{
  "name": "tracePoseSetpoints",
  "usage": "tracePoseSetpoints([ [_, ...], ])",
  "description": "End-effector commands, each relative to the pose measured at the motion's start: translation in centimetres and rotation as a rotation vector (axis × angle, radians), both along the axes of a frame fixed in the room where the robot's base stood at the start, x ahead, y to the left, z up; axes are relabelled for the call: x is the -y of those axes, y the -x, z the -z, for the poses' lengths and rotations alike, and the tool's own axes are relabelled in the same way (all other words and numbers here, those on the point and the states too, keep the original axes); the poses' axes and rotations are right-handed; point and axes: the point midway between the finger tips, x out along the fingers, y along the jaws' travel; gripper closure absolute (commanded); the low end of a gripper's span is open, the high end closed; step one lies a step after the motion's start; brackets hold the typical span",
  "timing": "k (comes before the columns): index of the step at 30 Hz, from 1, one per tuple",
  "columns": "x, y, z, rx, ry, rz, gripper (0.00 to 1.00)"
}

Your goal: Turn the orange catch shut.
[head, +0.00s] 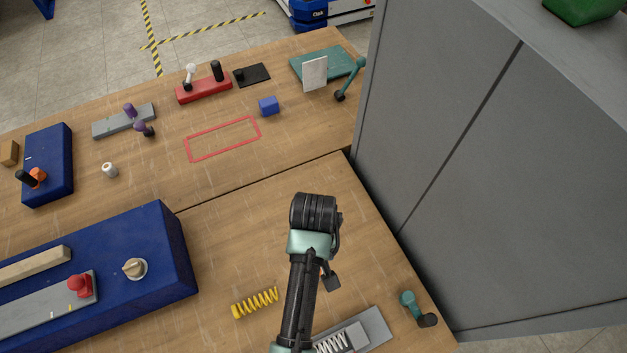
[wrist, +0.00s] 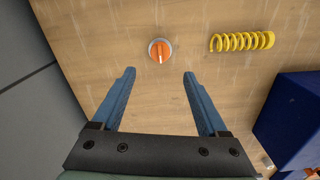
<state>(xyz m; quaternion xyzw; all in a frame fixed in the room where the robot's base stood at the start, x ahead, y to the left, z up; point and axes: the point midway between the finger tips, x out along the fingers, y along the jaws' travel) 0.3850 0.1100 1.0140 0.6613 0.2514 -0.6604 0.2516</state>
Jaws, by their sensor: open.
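The orange catch (wrist: 160,50) is a round orange knob on a pale grey ring, set on the wooden top. It shows in the wrist view, and a pale mark on it points down the picture. My gripper (wrist: 158,75) is open and empty, with its two blue fingers spread. The catch appears just beyond the fingertips, roughly centred between them. The fingers do not touch it, and their height above the top is hard to judge. In the head view I cannot see this catch; my arm probably covers it.
A yellow spring (wrist: 242,41) lies beside the catch. A blue box (head: 165,260) with a knob and red button stands to the left. A tall grey cabinet (head: 460,130) borders the right edge. Another orange knob (head: 38,175) is on a far-left blue block.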

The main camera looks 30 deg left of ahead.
Motion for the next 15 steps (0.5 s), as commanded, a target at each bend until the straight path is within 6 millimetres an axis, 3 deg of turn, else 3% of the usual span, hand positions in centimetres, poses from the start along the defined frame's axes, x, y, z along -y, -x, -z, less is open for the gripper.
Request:
tracePoseSetpoints([
  [6,0.0,0.0,-2.6,0.001,-0.001,0.000,0.23],
  [15,0.0,0.0,-3.1,-0.001,0.001,0.000,0.23],
])
